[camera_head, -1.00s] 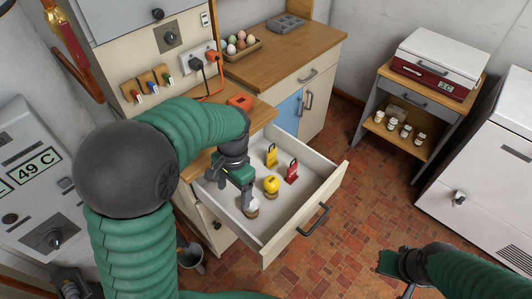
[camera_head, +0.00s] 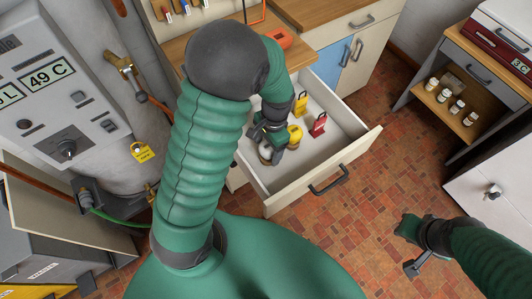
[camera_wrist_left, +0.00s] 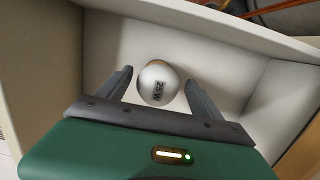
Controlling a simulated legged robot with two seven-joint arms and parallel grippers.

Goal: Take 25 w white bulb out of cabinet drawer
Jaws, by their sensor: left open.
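The white bulb (camera_wrist_left: 157,84), printed "25 W", is in the open drawer (camera_head: 345,157) and lies between the two fingers of my left gripper (camera_wrist_left: 160,77) in the left wrist view. A gap shows on each side, so the fingers are open and apart from it. In the head view, my left gripper (camera_head: 271,148) is down in the drawer's near left part and partly covers the white bulb (camera_head: 265,153). A yellow bulb (camera_head: 295,134) is close to its right. My right gripper (camera_head: 410,228) is over the floor at the right; its jaws are unclear.
A yellow padlock-like item (camera_head: 300,104) and a red one (camera_head: 318,126) stand in the drawer. The drawer walls surround the left gripper. A low shelf with small jars (camera_head: 443,95) is at the right. The tiled floor (camera_head: 340,225) before the drawer is clear.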

